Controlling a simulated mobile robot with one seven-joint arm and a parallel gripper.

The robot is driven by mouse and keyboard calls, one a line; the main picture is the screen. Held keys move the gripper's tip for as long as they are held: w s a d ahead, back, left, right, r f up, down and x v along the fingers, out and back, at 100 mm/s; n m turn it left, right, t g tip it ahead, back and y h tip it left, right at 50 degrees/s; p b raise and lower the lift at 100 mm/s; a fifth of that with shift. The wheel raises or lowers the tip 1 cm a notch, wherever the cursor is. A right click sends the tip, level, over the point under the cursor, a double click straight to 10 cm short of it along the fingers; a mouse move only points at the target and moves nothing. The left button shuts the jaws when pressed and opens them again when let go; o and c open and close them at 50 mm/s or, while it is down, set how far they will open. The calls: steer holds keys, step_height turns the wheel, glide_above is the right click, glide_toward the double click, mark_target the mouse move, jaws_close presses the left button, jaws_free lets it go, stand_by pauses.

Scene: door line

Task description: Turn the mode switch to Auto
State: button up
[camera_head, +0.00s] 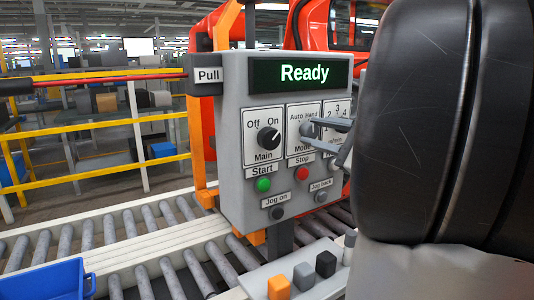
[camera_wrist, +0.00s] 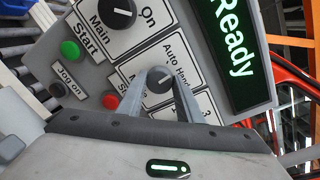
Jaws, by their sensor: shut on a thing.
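The mode switch (camera_wrist: 159,79) is a round knob on a white plate marked Auto and Hand, on the grey control panel (camera_head: 234,190). My gripper (camera_wrist: 160,90) is shut on the mode switch, with one finger on each side of the knob. I cannot tell for sure which mark its pointer faces. The green display (camera_head: 303,73) reads Ready.
The Main switch (camera_head: 268,139) points toward On, left of the mode switch. Below are a green Start button (camera_head: 263,184) and a red button (camera_head: 302,173). A numbered selector plate (camera_head: 337,108) sits close on the right. A roller conveyor (camera_head: 130,255) runs below.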

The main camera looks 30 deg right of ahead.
steer(key=n+b, duration=0.1)
steer(key=b, duration=0.1)
steer(key=n+b, duration=0.2)
steer(key=b, duration=0.1)
steer(key=n+b, duration=0.1)
steer(key=b, duration=0.1)
steer(key=shift+f+n+h, duration=0.3)
steer(key=shift+n, duration=0.1)
steer(key=shift+r+n+b, duration=0.2)
steer(key=shift+n+b, duration=0.5)
steer(key=shift+b, duration=0.6)
steer(key=shift+r, duration=0.1)
steer(key=o, duration=1)
steer(key=shift+o, duration=0.2)
steer(key=shift+s, duration=0.2)
